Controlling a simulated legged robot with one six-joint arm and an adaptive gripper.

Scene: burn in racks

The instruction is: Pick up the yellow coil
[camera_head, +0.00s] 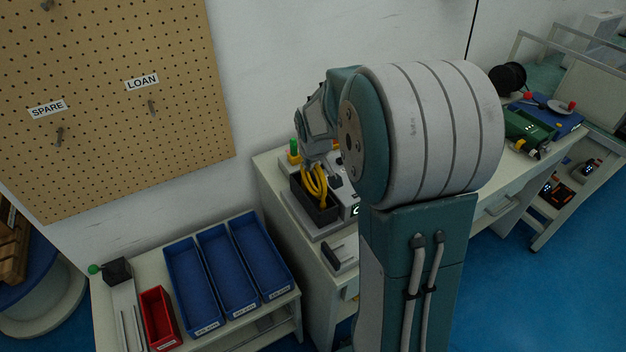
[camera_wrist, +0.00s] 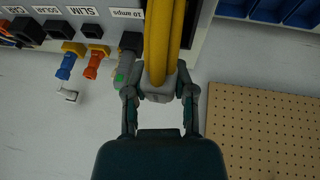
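The yellow coil (camera_head: 315,186) hangs below my gripper (camera_head: 312,162) in the camera_head view, its lower part in front of or inside a dark open box (camera_head: 299,196) on the bench. I cannot tell whether it touches the box. In the wrist view, the coil (camera_wrist: 166,38) runs up the picture from between the fingertips of my gripper (camera_wrist: 160,90). The grey fingertips come together around the coil's near end, so the gripper looks shut on it. My arm hides part of the bench in the camera_head view.
Labelled plugs and connectors (camera_wrist: 66,66) line the bench panel beside the coil. Blue bins (camera_head: 233,270) and a red bin (camera_head: 159,317) stand on a lower table at left. A pegboard (camera_head: 110,95) with SPARE and LOAN hooks hangs on the wall. A green device (camera_head: 530,127) sits at right.

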